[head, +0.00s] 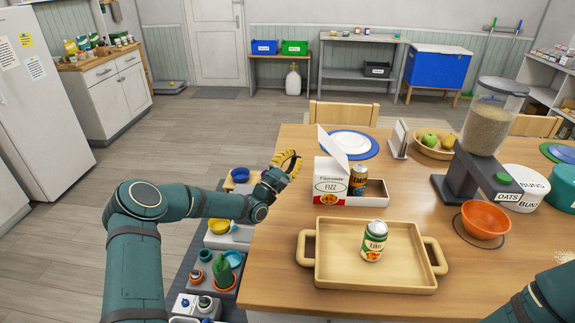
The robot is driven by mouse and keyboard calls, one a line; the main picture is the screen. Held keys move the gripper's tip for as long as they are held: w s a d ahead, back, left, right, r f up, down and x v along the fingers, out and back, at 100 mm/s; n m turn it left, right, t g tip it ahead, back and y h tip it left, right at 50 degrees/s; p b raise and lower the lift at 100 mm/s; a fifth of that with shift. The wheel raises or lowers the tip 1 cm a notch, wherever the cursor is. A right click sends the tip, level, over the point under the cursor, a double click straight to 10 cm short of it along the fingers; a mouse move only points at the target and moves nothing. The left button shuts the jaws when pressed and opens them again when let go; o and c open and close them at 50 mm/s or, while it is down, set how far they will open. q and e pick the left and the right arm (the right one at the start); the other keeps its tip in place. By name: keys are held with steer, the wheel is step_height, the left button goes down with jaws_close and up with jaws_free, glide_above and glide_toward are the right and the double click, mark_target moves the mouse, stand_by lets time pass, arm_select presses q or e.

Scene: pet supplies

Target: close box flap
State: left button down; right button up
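A dark and orange can (357,180) stands in the box, and a low open section extends to the right. My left gripper (287,161), with yellow ribbed fingers, is just left of the box at the table's left edge. Its fingers look spread and empty, and it does not visibly touch the flap. My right arm shows only in the lower right corner; its gripper is out of view.
A wooden tray (334,276) with a green and white can (374,241) lies in front of the box. A plate (350,142), a tablet-like stand (399,139), a fruit basket (434,152), a grain dispenser (487,125) and an orange bowl (485,219) stand behind and right.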

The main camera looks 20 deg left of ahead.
mark_target(334, 150)
arm_select(q)
steer(key=w+d+r, duration=0.4)
steer(key=shift+w+d+r+p, duration=0.15)
steer(key=shift+w+r+p, duration=0.25)
steer(key=shift+r, duration=0.1)
